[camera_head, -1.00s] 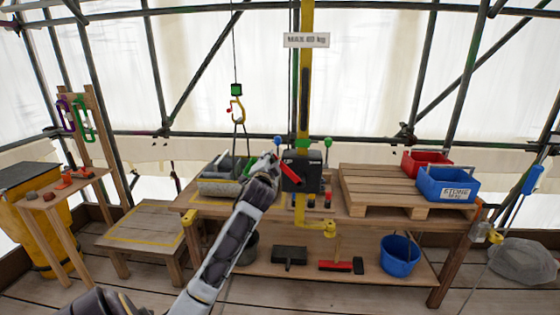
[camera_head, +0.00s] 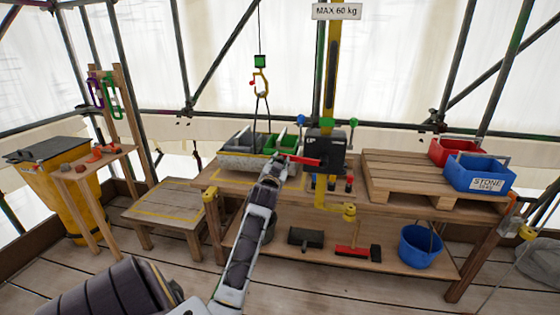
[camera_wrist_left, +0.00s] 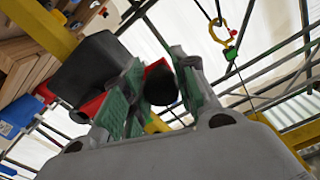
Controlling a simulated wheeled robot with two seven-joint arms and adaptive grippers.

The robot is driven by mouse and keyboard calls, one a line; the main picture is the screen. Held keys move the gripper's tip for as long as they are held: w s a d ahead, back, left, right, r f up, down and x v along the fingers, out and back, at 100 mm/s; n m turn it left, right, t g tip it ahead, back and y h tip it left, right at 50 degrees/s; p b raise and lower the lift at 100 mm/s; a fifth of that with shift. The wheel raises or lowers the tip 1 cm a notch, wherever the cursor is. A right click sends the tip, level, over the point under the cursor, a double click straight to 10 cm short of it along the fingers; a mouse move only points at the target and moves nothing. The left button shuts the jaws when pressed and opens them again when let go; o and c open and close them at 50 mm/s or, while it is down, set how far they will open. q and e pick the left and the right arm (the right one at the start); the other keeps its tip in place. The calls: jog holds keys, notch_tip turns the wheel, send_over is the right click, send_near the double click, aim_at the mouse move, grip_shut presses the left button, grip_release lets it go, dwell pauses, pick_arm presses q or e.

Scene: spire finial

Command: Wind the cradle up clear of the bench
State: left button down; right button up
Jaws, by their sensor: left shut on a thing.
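The black winch (camera_head: 325,150) sits on a yellow post, with a red crank arm (camera_head: 304,161) pointing left. My left gripper (camera_head: 278,166) is at the crank's end. In the left wrist view its green-padded fingers (camera_wrist_left: 157,92) are closed around the black crank knob (camera_wrist_left: 161,86). My right gripper is out of view.
A pallet (camera_head: 412,180) with a red bin (camera_head: 453,150) and a blue stone bin (camera_head: 478,173) stands right of the winch. A low table (camera_head: 170,203) and a tool stand (camera_head: 95,160) are at left. A blue bucket (camera_head: 420,246) is on the lower shelf.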

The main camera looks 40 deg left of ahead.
pick_arm(q)
jog(key=c, duration=1.1)
grip_release()
jog(key=shift+f, duration=0.2)
jog(key=v, duration=1.2)
jog(key=shift+w+r, duration=0.1)
